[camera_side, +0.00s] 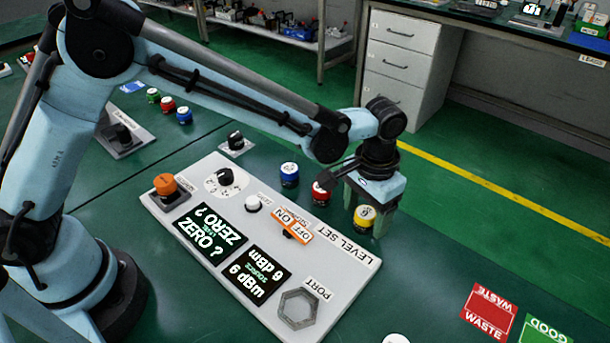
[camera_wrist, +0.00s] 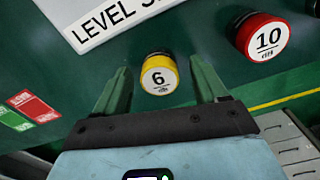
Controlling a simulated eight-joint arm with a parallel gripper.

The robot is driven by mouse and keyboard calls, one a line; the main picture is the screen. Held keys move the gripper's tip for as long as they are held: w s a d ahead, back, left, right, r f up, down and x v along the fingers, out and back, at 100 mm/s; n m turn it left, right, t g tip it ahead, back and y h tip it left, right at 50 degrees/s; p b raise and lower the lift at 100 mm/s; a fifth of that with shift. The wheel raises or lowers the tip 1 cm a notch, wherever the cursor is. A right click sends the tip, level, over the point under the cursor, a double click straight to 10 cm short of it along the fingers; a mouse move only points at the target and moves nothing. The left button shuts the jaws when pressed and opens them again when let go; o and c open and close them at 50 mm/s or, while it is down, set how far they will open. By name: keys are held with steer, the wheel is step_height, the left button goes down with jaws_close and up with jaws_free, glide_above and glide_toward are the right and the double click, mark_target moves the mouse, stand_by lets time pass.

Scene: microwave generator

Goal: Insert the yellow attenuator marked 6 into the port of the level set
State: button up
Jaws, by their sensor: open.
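The yellow attenuator marked 6 (camera_side: 364,217) stands upright on the green bench, just beyond the level set's far right edge. In the wrist view the yellow attenuator (camera_wrist: 159,75) shows its white top between and slightly ahead of my fingertips. My gripper (camera_wrist: 162,78) is open, with its green fingers to either side of it. In the side view my gripper (camera_side: 366,212) is low over the attenuator; contact cannot be told. The level set (camera_side: 215,245) is a pale grey panel. Its port (camera_side: 298,308) is an empty-looking hexagonal ring at the near right corner.
A red attenuator marked 10 (camera_wrist: 262,37) stands close to the yellow one; it shows in the side view (camera_side: 320,193) too. A blue one (camera_side: 289,174) stands farther left. Red WASTE (camera_side: 488,311) and green GOOD (camera_side: 541,331) mats lie at the right. Bench around the mats is mostly clear.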

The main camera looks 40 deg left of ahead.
mark_target(366, 213)
steer(key=c, duration=1.3)
steer(key=shift+o, duration=0.2)
steer(key=shift+r, duration=0.2)
steer(key=shift+r, duration=0.25)
step_height(366, 213, up, 4)
steer(key=shift+s+d+f, duration=0.1)
steer(key=shift+s+f, duration=0.05)
steer(key=s+d+r, duration=0.6)
steer(key=s, duration=0.4)
steer(key=s+a+n, duration=0.1)
steer(key=s+a, duration=0.3)
steer(key=s, duration=0.6)
steer(key=shift+s+f, duration=0.2)
steer(key=shift+f, duration=3.85)
